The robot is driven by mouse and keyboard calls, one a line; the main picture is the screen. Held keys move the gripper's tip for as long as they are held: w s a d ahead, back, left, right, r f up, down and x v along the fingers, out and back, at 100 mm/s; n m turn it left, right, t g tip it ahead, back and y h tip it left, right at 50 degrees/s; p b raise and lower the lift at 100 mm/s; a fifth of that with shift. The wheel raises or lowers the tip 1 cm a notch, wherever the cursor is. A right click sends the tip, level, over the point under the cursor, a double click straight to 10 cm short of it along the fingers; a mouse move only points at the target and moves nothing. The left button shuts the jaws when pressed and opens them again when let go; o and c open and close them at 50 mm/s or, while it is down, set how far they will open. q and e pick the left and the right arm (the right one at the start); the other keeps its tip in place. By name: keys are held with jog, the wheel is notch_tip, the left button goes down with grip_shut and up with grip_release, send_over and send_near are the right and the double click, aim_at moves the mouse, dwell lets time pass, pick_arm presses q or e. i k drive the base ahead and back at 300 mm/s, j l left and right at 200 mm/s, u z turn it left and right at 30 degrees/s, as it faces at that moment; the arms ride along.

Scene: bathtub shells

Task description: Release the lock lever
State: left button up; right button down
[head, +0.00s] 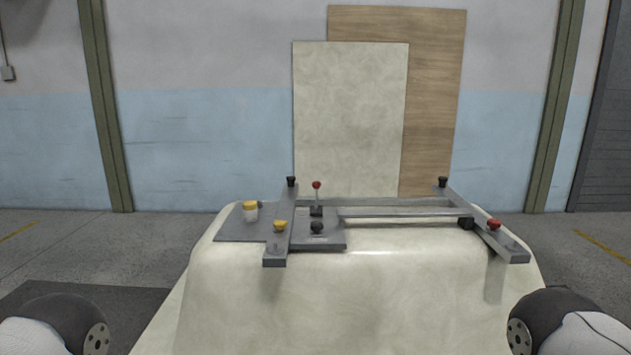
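The lock lever, a thin upright stick with a red ball knob (317,185), stands on a small black base (316,211) near the middle of a grey metal fixture (330,242). The fixture rests on top of an upturned cream bathtub shell (360,300). The lever looks near vertical. My two arms show only as dark rounded parts at the lower left and lower right corners. Neither gripper is in view.
Two panels (350,120) lean against the wall behind. Open floor lies on both sides of the shell.

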aim_at(317, 184)
jog(key=i+l+u, duration=0.65)
jog(key=i+l, duration=0.15)
jog(key=l, duration=0.2)
